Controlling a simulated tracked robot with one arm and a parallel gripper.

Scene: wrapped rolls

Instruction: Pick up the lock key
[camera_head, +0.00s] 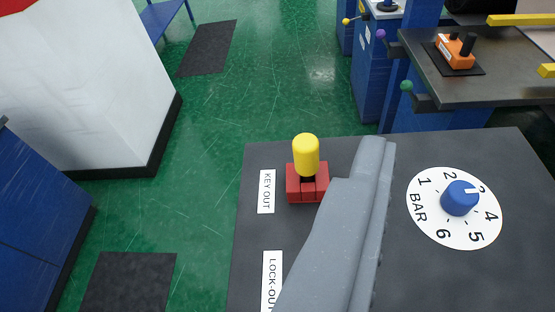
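My grey gripper (375,150) reaches up from the bottom of the view, just right of the key. It hides part of the panel and seems to overlap the block's lower right edge. I see a gap between the gripper and the yellow handle. Only one grey shape shows, so its opening is unclear.
A blue knob (460,198) on a white numbered "BAR" dial stands to the right. A "LOCK-OUT" label (271,282) is partly cut off below. A dark table (480,88) with an orange device (455,52) is behind right. Green floor (275,75) lies open beyond the panel.

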